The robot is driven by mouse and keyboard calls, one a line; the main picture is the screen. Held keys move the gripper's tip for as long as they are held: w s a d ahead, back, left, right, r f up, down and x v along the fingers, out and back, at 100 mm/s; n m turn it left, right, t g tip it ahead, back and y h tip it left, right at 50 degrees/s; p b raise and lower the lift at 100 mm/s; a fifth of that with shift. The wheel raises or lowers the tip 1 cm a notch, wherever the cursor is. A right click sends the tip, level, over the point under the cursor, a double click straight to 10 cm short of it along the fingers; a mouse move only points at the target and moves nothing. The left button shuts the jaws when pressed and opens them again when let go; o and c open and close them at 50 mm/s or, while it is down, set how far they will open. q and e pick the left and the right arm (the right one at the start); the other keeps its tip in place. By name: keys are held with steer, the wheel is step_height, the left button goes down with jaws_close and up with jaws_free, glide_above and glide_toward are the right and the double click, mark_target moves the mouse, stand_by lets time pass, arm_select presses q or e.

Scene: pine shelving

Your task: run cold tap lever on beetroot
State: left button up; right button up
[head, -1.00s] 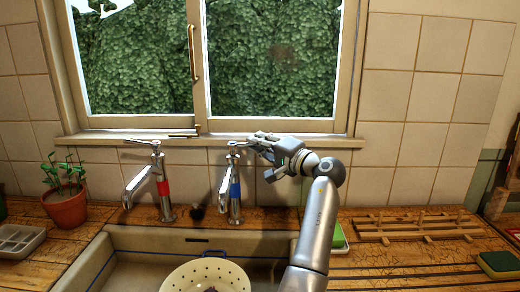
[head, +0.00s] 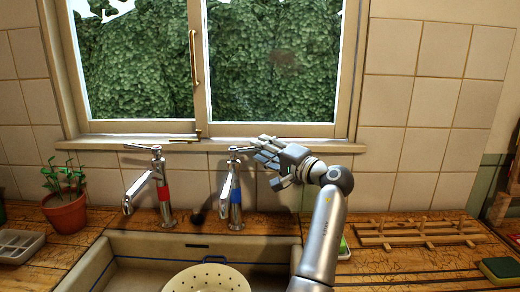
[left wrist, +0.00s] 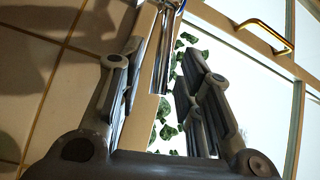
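The cold tap (head: 236,190), chrome with a blue band, stands behind the sink at the right of the pair. Its lever (head: 240,149) on top points right towards my left gripper (head: 263,151). The gripper is just right of the lever, and a small gap seems to lie between them. In the left wrist view the gripper (left wrist: 157,95) has its fingers well apart and nothing held; chrome tap metal (left wrist: 166,55) shows beyond them. A cream colander (head: 205,279) is cut off at the bottom edge. No beetroot is visible. My right gripper is out of view.
The hot tap (head: 163,190) with a red band is left of the cold tap. The window sill (head: 290,144) runs close behind the gripper. A potted plant (head: 66,210) stands at left, a wooden rack (head: 425,232) and sponge (head: 502,270) at right.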

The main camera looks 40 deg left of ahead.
arm_select(q)
steer(key=d, duration=1)
steer(key=shift+s+f, duration=0.3)
steer(key=shift+s, duration=0.1)
steer(key=shift+d, duration=0.1)
